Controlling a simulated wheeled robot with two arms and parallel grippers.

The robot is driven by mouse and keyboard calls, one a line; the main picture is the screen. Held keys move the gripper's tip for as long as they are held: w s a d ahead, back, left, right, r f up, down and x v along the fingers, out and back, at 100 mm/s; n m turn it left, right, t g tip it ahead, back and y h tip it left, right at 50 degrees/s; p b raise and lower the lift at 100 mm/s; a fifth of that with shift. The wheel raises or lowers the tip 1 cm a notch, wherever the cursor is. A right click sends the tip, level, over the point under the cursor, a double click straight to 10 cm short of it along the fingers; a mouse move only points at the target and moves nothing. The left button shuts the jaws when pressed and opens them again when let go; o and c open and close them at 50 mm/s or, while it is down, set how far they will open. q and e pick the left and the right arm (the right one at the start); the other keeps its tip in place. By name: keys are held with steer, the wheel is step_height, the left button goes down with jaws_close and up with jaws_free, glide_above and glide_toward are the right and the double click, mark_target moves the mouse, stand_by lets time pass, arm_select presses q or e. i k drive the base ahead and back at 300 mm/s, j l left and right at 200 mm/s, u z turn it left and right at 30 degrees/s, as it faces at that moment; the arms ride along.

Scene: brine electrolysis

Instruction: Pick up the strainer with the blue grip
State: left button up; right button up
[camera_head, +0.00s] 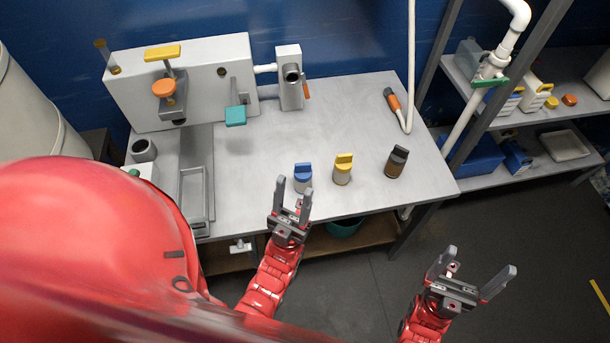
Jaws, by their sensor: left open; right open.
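The strainer with the blue grip (302,178) stands upright on the grey table near its front edge. A similar piece with a yellow grip (343,169) stands just right of it, and one with a dark grip (396,162) stands further right. My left gripper (292,194) is open and empty, just in front of the blue-grip strainer in the picture. Its fingers overlap the strainer's lower edge in view, and I cannot tell whether they touch it. My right gripper (478,265) is open and empty, over the floor right of the table.
A grey machine (215,70) with orange, yellow and teal handles stands at the table's back left. A small grey unit (289,80) and a hose with an orange nozzle (393,101) are at the back. Shelves (540,115) stand right. The table's middle is clear.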

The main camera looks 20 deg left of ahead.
mark_target(302, 172)
steer(key=u, duration=1.95)
steer(key=z, duration=1.2)
steer(key=j+z, duration=0.4)
steer(key=j, duration=0.2)
steer(key=j+z, duration=0.35)
steer(key=j, duration=0.3)
